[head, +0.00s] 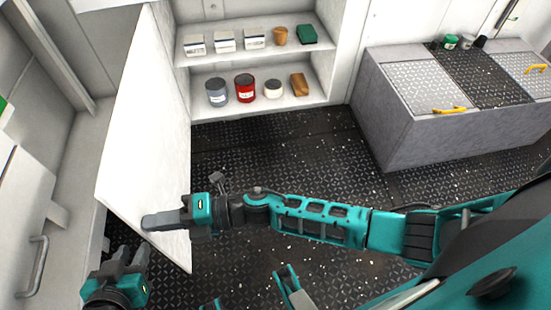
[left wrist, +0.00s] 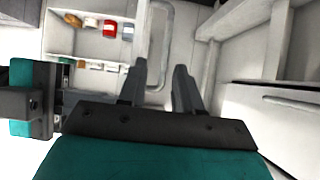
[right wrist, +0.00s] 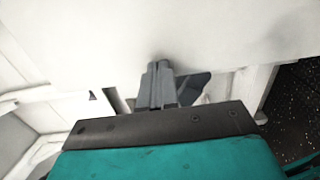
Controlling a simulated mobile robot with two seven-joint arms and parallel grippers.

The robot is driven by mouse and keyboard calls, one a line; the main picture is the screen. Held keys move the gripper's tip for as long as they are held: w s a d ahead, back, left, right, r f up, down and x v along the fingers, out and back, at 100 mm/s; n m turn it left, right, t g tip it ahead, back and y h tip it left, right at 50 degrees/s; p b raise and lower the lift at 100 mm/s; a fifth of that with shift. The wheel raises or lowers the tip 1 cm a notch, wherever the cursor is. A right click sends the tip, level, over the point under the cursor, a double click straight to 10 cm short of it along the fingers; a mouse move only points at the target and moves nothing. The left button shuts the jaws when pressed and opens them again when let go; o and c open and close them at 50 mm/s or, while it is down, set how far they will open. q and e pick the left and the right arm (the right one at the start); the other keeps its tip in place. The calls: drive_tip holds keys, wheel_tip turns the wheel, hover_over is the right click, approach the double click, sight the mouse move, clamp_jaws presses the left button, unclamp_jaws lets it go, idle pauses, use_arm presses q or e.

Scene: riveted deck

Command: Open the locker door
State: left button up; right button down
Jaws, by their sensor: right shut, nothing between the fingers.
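The white locker door (head: 150,125) stands swung open to the left of the locker shelves (head: 250,110), its inner face showing in the head view. My right gripper (head: 146,222) is shut and empty in front of the door's lower part. In the right wrist view its fingertips (right wrist: 160,66) are close to the white door panel (right wrist: 160,30); contact cannot be told. My left gripper (head: 132,256) is lower left, by the door's bottom edge. In the left wrist view its fingers (left wrist: 160,75) are apart and empty, with a long handle (left wrist: 152,45) on a white panel beyond them.
The shelves hold boxes, a red can (head: 245,88), a grey can (head: 217,92) and other small goods. A grey bench (head: 400,130) with yellow handles stands right. A white cabinet with a grey handle (head: 38,265) is at far left. The dark floor (head: 290,150) before the shelves is clear.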

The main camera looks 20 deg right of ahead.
use_arm(q)
drive_tip(key=shift+w+a, duration=0.15)
drive_tip(key=shift+a, duration=0.15)
use_arm(e)
drive_tip(key=shift+a+r, duration=0.15)
drive_tip(key=shift+a, duration=0.75)
drive_tip(key=shift+d, duration=0.1)
